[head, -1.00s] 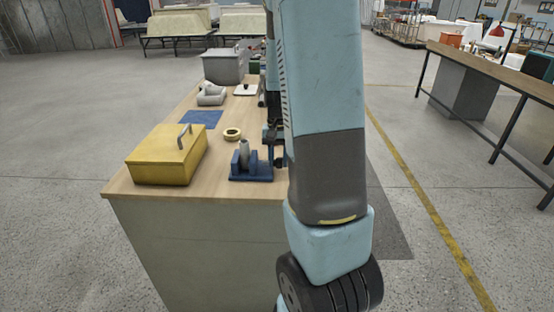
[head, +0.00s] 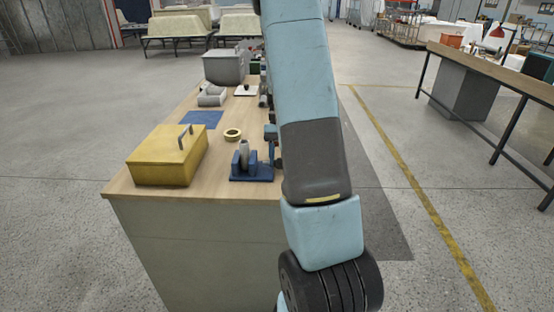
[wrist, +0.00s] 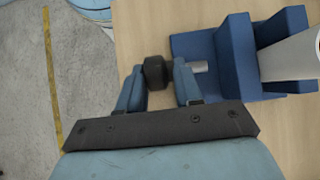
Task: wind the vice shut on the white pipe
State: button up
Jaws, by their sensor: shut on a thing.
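The blue vice (head: 252,172) stands on the near right part of the wooden bench. The white pipe (head: 244,152) stands upright between its jaws; whether both jaws touch it I cannot tell. In the wrist view the vice (wrist: 236,58) is at the right, with the pipe (wrist: 292,56) cut off by the frame edge. A short metal screw (wrist: 199,66) comes out of the vice towards a black knob (wrist: 156,72). My gripper (wrist: 157,85) is shut on this knob, one finger on each side. In the head view my arm hides most of the gripper and the knob.
A yellow box (head: 167,157) with a handle sits left of the vice. A tape roll (head: 232,135), a blue mat (head: 201,119) and a grey bin (head: 224,67) lie farther back on the bench (head: 150,193). The floor right of the bench is open up to another table (head: 490,72).

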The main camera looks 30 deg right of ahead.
jog(key=shift+d, duration=0.35)
jog(key=o, duration=0.8)
jog(key=shift+a, duration=0.1)
jog(key=v, duration=1.3)
jog(key=shift+w+d+r, duration=0.25)
jog(key=shift+w, duration=0.05)
